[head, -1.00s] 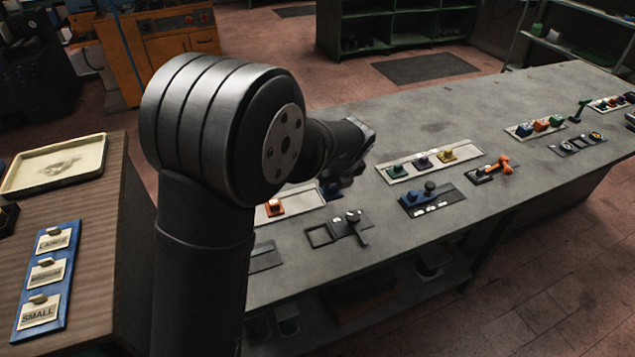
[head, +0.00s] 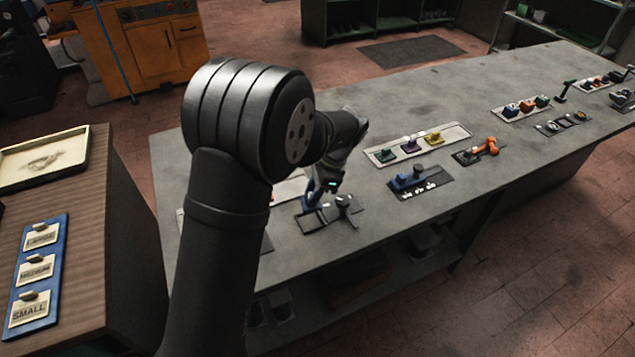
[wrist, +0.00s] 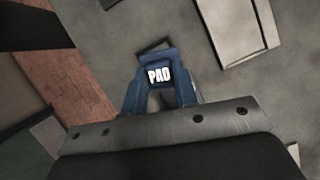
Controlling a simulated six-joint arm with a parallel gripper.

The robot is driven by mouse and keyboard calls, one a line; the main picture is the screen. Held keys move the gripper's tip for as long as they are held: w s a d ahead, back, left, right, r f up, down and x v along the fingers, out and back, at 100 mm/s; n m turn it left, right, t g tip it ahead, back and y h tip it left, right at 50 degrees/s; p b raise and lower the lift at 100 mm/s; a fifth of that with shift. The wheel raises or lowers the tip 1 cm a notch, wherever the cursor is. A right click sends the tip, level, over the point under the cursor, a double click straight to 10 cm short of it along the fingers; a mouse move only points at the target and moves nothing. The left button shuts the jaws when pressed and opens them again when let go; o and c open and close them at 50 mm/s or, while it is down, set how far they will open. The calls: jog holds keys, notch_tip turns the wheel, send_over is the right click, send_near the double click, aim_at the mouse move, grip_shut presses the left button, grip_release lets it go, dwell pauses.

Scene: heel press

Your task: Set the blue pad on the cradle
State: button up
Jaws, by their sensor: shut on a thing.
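The blue pad (wrist: 159,75) has a white "PAD" label and sits between the fingertips of my gripper (wrist: 160,92) in the wrist view. My gripper is shut on it. In the head view my gripper (head: 318,198) hangs pointing down over a dark flat frame with a lever (head: 342,206), which looks like the cradle. A dark edge (wrist: 152,46) shows just beyond the pad in the wrist view. The pad hides most of what lies under it, and I cannot tell whether the pad touches the frame.
A blue press (head: 404,181) and an orange-levered one (head: 482,149) stand further right. A blue size board (head: 38,268) lies on the wooden bench at left. The bench's middle back is clear.

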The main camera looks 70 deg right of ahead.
jog(key=n, duration=0.1)
jog(key=a+n, duration=0.1)
jog(key=shift+f+n+g+y, duration=0.3)
jog(key=shift+f+g+y, duration=0.1)
jog(key=shift+f, duration=2.3)
jog(key=shift+f, duration=0.4)
jog(key=o, duration=1.1)
jog(key=shift+c, duration=0.2)
jog(key=v, duration=1.7)
jog(key=shift+r, duration=0.2)
jog(key=shift+f, duration=0.15)
